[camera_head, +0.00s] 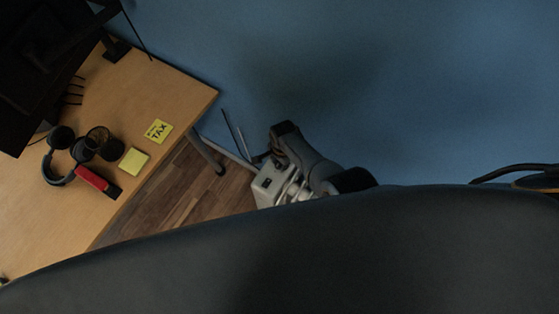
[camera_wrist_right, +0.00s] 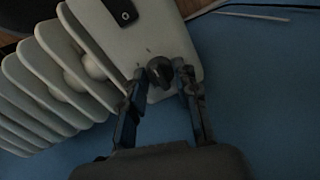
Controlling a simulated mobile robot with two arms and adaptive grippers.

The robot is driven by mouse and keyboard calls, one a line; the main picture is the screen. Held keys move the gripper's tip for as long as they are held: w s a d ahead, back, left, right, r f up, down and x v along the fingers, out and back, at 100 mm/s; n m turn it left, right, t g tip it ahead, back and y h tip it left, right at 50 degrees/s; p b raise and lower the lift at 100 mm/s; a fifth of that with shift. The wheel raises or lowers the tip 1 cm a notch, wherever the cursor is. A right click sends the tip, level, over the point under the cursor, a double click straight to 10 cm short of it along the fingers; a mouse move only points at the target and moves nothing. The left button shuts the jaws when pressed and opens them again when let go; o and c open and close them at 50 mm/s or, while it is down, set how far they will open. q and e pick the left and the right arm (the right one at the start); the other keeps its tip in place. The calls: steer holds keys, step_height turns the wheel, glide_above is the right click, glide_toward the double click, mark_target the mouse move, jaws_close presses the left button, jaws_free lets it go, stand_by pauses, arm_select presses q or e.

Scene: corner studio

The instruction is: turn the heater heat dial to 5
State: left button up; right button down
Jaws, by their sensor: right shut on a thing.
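The white heater (camera_head: 268,186) stands on the floor beside the desk, partly hidden by my right arm and a large dark shape in front. In the right wrist view its pale end panel (camera_wrist_right: 112,45) carries a black switch (camera_wrist_right: 122,11), with white fins (camera_wrist_right: 60,65) to the left. The dark round heat dial (camera_wrist_right: 159,70) sits on the lower part of this panel. My right gripper (camera_wrist_right: 168,80) has its fingers on both sides of the dial and is shut on it. It also shows at the heater in the head view (camera_head: 270,158). The dial's number marks are too dim to read. My left gripper is not in view.
A wooden desk (camera_head: 185,90) on the left holds headphones (camera_head: 52,168), a mesh cup (camera_head: 103,143), a red item (camera_head: 93,179) and yellow notes (camera_head: 158,130). A desk leg (camera_head: 207,155) stands near the heater. A blue wall (camera_head: 400,90) is behind.

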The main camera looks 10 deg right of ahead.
steer(key=shift+s, duration=0.1)
stand_by(0.3)
steer(key=c, duration=1)
jaws_free()
